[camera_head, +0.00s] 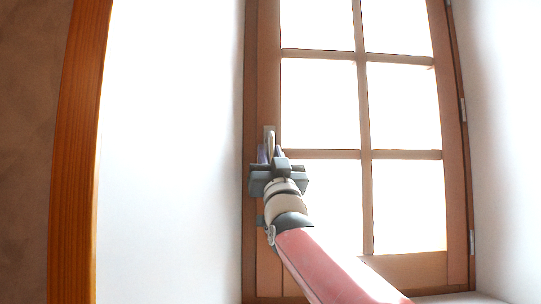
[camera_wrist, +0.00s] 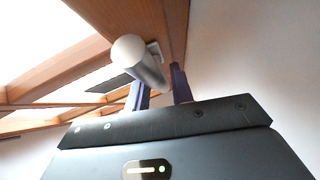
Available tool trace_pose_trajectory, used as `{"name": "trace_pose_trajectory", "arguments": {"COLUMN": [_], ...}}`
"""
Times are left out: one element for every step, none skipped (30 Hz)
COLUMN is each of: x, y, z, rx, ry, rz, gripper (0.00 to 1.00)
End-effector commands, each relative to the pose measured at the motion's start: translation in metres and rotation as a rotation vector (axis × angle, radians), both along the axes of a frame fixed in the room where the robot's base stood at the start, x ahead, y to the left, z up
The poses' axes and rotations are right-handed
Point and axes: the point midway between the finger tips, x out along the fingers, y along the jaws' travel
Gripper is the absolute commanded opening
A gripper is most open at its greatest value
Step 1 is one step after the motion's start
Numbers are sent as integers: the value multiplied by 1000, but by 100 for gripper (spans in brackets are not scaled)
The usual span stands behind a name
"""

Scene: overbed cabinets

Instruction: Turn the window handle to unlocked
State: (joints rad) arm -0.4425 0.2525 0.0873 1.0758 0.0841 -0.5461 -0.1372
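The window handle (camera_head: 270,142) is a pale lever on a small plate on the left stile of the wooden window. It points roughly up and down in the head view. In the wrist view the handle (camera_wrist: 140,62) shows as a light cylinder with a round end. My gripper (camera_head: 271,154) is at the handle, its fingers pointing at the frame. In the wrist view the blue fingers of my gripper (camera_wrist: 160,80) stand apart, with the handle's lower part at the gap between them. I cannot tell whether either finger touches it.
The window (camera_head: 363,155) has a wooden frame with several bright panes, and appears closed. Hinges show on its right edge. A white wall (camera_head: 170,160) lies left of the window and another (camera_head: 505,150) right. A wooden post (camera_head: 76,150) stands at far left.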

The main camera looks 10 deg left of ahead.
Motion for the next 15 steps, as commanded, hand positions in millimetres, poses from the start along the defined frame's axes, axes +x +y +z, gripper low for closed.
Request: {"name": "trace_pose_trajectory", "arguments": {"x": [0, 0, 0, 0, 0, 0, 0, 0, 0, 0, 0, 0, 0, 0, 0], "y": [0, 0, 0, 0, 0, 0, 0, 0, 0, 0, 0, 0, 0, 0, -1], "z": [0, 0, 0, 0, 0, 0, 0, 0, 0, 0, 0, 0, 0, 0, 0], "rx": [0, 0, 0, 0, 0, 0, 0, 0, 0, 0, 0, 0, 0, -1, -5], "ry": [0, 0, 0, 0, 0, 0, 0, 0, 0, 0, 0, 0, 0, -1, -1], "rz": [0, 0, 0, 0, 0, 0, 0, 0, 0, 0, 0, 0, 0, 0, -1], "gripper": [16, 12, 7, 3, 0, 0, 0, 0, 0, 0, 0, 0, 0, 0, 0]}}
